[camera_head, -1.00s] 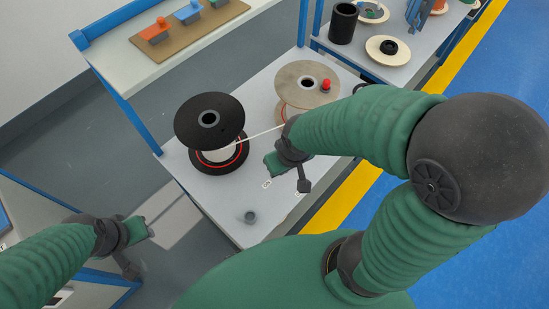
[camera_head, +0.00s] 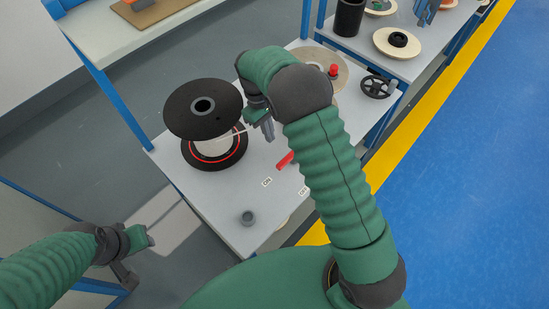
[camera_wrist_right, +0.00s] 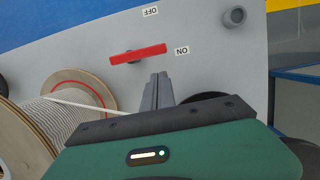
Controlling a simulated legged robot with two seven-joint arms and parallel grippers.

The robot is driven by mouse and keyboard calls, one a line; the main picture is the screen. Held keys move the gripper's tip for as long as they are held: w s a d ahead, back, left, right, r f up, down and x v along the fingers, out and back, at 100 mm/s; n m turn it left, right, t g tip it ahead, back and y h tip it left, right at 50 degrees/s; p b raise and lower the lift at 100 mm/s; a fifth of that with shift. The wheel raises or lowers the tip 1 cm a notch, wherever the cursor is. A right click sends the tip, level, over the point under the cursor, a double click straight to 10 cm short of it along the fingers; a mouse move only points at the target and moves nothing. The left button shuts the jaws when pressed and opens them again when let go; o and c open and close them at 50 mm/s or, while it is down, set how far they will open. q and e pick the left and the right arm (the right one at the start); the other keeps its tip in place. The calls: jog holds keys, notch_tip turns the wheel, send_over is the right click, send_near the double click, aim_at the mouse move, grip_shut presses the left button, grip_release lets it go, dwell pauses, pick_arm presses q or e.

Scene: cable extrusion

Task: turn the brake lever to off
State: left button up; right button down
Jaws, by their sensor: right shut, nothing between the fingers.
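The red brake lever (camera_head: 285,160) lies on the grey table, partly covered by my right arm in the head view. In the right wrist view the lever (camera_wrist_right: 138,54) shows whole, its right end pointing to the ON label (camera_wrist_right: 182,51). The OFF label (camera_wrist_right: 150,11) is apart from it, farther up in that view. My right gripper (camera_head: 268,136) is shut and empty beside the lever; in the wrist view its fingertips (camera_wrist_right: 163,76) are just below the lever, with a visible gap. My left gripper (camera_head: 150,238) is off the table's left side; its jaw opening is unclear.
A black-flanged spool (camera_head: 203,108) stands left of my right gripper, with a pale cable running from it. A wooden spool (camera_head: 325,68) is behind my right arm. A small grey cup (camera_head: 248,217) stands near the front. A black handwheel (camera_head: 377,87) is at the right.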

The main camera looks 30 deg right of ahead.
aim_at(290, 159)
jog(key=b+x, duration=0.1)
jog(key=x, duration=0.9)
jog(key=shift+b, duration=0.3)
jog(key=shift+s+r, duration=0.1)
